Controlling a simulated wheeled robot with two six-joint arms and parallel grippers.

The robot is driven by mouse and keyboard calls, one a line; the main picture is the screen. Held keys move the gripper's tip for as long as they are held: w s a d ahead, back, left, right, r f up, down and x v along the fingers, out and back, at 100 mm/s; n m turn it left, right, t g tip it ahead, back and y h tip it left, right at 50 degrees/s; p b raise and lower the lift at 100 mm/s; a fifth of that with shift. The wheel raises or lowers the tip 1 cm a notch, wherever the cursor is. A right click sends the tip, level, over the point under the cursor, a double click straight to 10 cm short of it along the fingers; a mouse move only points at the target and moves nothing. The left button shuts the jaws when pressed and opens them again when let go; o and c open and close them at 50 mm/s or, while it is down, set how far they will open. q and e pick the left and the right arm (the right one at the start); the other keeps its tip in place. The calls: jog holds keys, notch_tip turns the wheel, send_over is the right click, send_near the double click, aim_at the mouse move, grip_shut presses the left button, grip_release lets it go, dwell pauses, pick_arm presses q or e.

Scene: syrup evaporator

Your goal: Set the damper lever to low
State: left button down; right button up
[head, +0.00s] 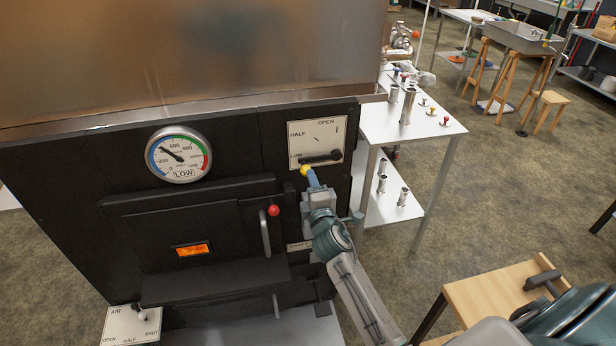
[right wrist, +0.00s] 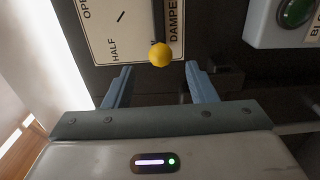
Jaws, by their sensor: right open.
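The white damper plate (head: 326,139) is on the upper right of the black firebox front, marked OPEN, HALF and LOW. Its black lever (head: 322,157) points left, nearly level, beside the LOW label. The lever's yellow knob (head: 304,170) is just above my right gripper (head: 312,178). In the right wrist view, the yellow knob (right wrist: 161,54) is centred just past the fingertips of my right gripper (right wrist: 159,66). The two blue fingers are spread, with a gap on each side of the knob. The lever hides the LOW mark. My left gripper is out of view.
A round gauge (head: 179,155) sits left of the plate. Below are the firebox door (head: 170,240), a red-knobbed handle (head: 265,235) and an AIR plate (head: 132,325). A green button box (right wrist: 285,22) is near the right finger. A white table (head: 425,125) stands right.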

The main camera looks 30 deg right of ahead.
jog(key=shift+v, duration=1.2)
jog(key=shift+f, duration=0.1)
jog(key=s+f+m+g+y, duration=0.1)
jog(key=s+f+m+g, duration=0.3)
jog(key=f, duration=0.9)
jog(key=s+f+g+y, duration=0.1)
jog(key=s+f, duration=0.4)
jog(key=f, duration=0.7)
jog(key=s+f+m+g+y, duration=0.1)
jog(key=s+f+m+g, duration=0.3)
jog(key=f, duration=0.9)
jog(key=s+f+m+g, duration=0.2)
jog(key=s+f, duration=0.6)
jog(key=s, duration=0.3)
jog(key=s+f+m+g, duration=0.1)
jog(key=s+f+g, duration=0.1)
jog(key=s+f, duration=0.75)
jog(key=s+d+f+m+g, duration=0.1)
jog(key=s+f+m+g, duration=0.2)
jog(key=s, duration=1.7)
jog(key=shift+s+f+m+y, duration=0.3)
jog(key=shift+f+m, duration=0.3)
jog(key=shift+f, duration=0.1)
